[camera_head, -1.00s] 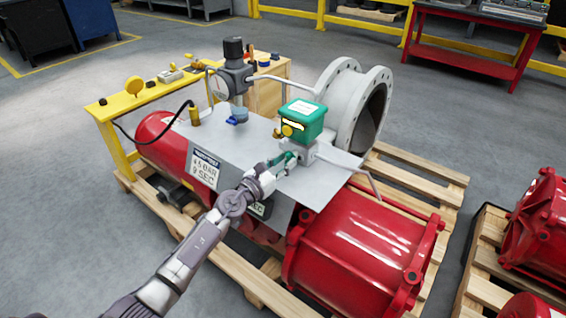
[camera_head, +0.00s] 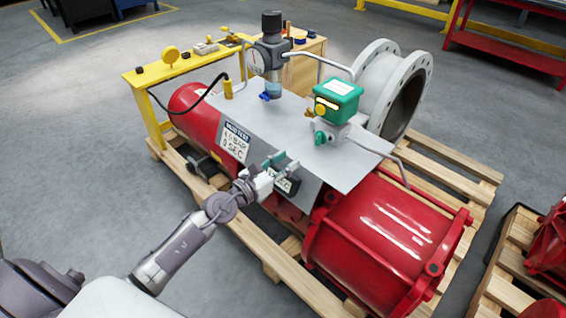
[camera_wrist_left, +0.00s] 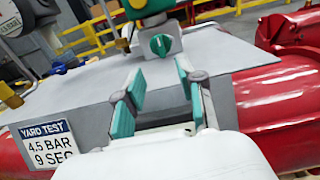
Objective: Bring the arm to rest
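My left gripper (camera_head: 277,167) is open and empty, with teal finger pads, in front of the front edge of the grey plate (camera_head: 345,172). It also shows in the left wrist view (camera_wrist_left: 156,100), with a clear gap between its fingers. The valve actuator has a green box (camera_head: 336,101) on a metal block with a small green knob (camera_head: 320,138). The knob shows in the wrist view (camera_wrist_left: 160,44), beyond and apart from the fingers. My right gripper is not in view.
Red cylinders (camera_head: 385,232) lie on a wooden pallet (camera_head: 450,165). A pressure gauge (camera_head: 256,63) stands at the back of the plate, near a yellow bench (camera_head: 150,70). A sign (camera_wrist_left: 48,144) reads "4.5 BAR 9 SEC". Grey floor (camera_head: 70,160) is clear at left.

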